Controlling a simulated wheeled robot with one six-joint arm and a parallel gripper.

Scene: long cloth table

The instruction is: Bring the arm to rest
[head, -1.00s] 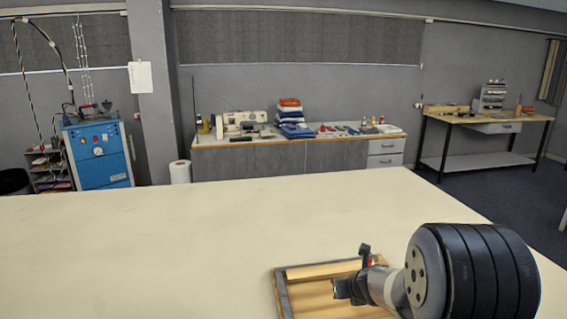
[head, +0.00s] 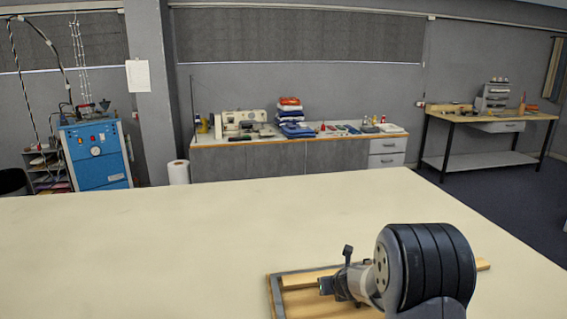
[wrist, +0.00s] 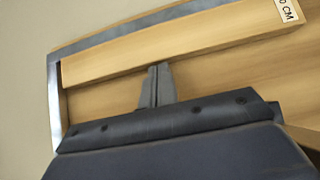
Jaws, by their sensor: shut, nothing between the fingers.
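My gripper (head: 333,271) is in the lower right of the head view, above a wooden board with a grey edge (head: 275,296) on the cloth table (head: 130,255). In the wrist view my gripper (wrist: 158,72) has its two fingers together, with nothing between them. A pale wooden strip (wrist: 180,38) lies along the board just beyond the fingertips. Whether the fingertips touch it cannot be told. My arm hides much of the board in the head view.
The table's left and middle are clear. Behind stand a counter with a sewing machine (head: 240,122), a blue machine (head: 97,155) and a workbench (head: 490,118).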

